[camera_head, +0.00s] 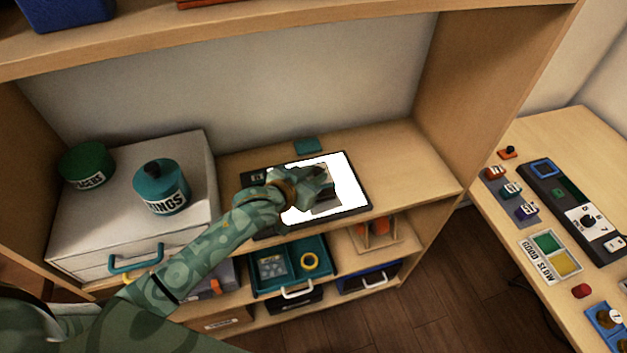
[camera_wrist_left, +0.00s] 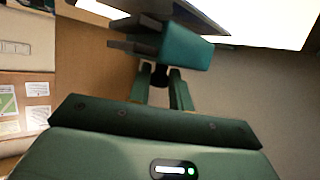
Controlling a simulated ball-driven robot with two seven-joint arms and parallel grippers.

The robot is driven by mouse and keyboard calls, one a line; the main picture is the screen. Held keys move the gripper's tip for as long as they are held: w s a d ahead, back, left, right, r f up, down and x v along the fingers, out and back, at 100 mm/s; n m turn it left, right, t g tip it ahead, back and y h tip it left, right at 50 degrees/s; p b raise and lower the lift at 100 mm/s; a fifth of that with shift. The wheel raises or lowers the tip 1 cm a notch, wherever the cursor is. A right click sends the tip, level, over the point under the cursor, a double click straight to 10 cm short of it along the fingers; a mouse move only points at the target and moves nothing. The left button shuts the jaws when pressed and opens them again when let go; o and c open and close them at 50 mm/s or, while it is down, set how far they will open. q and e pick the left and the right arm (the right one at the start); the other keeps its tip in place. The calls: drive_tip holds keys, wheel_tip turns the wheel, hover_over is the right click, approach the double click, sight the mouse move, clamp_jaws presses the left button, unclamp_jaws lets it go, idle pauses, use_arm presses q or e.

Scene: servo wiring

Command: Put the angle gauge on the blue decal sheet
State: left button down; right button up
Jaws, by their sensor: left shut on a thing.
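My left gripper (camera_head: 316,184) is over the lit white panel (camera_head: 348,190) on the middle shelf. In the left wrist view its two fingers (camera_wrist_left: 165,85) are shut on a teal and dark grey piece (camera_wrist_left: 187,47), which I take to be the angle gauge. In the head view a dark grey part (camera_head: 325,203) shows just below the fingers against the white; the hand hides the rest. I cannot tell whether the piece touches the panel. A small flat teal square (camera_head: 307,146) lies behind the panel; I cannot tell whether it is the blue decal sheet. My right gripper is not in view.
A white drawer box (camera_head: 100,225) stands at left with a teal tin (camera_head: 162,188) and a green tin (camera_head: 86,165) on top. A teal tray (camera_head: 318,268) is on the shelf below. A side bench (camera_head: 580,130) with control devices is at right. Shelf right of the panel is clear.

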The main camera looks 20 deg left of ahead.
use_arm(q)
drive_tip(key=shift+f, duration=0.65)
drive_tip(key=shift+r, duration=0.15)
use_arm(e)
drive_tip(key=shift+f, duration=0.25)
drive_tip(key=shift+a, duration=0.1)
use_arm(q)
drive_tip(key=shift+f, duration=0.2)
drive_tip(key=c, duration=1.3)
unclamp_jaws()
drive_tip(key=shift+o, duration=0.2)
